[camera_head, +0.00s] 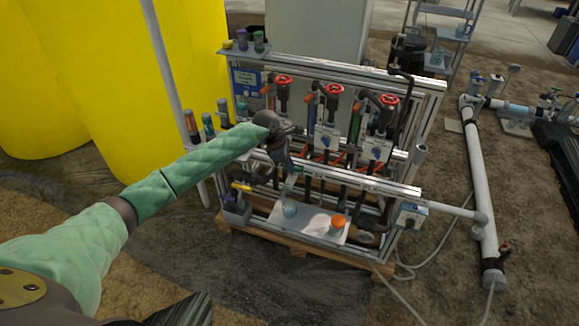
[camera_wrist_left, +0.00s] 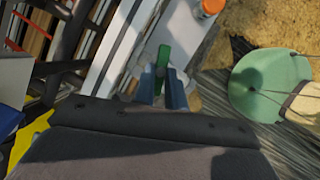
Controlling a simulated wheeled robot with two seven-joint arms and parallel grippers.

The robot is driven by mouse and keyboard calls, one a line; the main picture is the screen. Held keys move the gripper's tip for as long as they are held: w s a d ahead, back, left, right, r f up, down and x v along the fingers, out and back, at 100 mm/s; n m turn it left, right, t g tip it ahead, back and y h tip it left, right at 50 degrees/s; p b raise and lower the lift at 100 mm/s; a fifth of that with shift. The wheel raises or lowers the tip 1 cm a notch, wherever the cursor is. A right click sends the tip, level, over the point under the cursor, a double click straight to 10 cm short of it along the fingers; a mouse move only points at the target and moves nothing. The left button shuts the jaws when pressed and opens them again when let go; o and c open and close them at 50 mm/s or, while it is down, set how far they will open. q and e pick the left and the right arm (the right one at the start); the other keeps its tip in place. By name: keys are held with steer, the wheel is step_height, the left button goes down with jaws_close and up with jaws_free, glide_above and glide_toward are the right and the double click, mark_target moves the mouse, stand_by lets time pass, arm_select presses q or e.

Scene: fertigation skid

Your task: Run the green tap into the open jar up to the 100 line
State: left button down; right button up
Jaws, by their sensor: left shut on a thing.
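My left gripper (camera_head: 291,174) reaches in to the front rail of the skid. In the left wrist view its two fingers (camera_wrist_left: 163,82) are closed on the green tap (camera_wrist_left: 163,57), whose handle shows between the tips. The green tap (camera_head: 298,168) is mostly hidden by the gripper in the head view. The open jar (camera_head: 290,211) stands on the white shelf (camera_head: 313,228) below the gripper. Its 100 line and any liquid level are too small to read. A second jar with an orange lid (camera_head: 338,222) stands to its right. My right gripper is not in view.
The skid frame (camera_head: 405,187) carries several red handwheels (camera_head: 333,90) and pipes behind the gripper. A grey box with a yellow-handled valve (camera_head: 240,187) is left of the shelf. Yellow tanks (camera_head: 110,80) stand at left. A grey pipe (camera_head: 478,170) runs along the ground at right.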

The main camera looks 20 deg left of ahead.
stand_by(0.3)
arm_select(q)
steer(key=c, duration=1.4)
jaws_free()
steer(key=shift+c, duration=0.2)
steer(key=shift+r, duration=0.1)
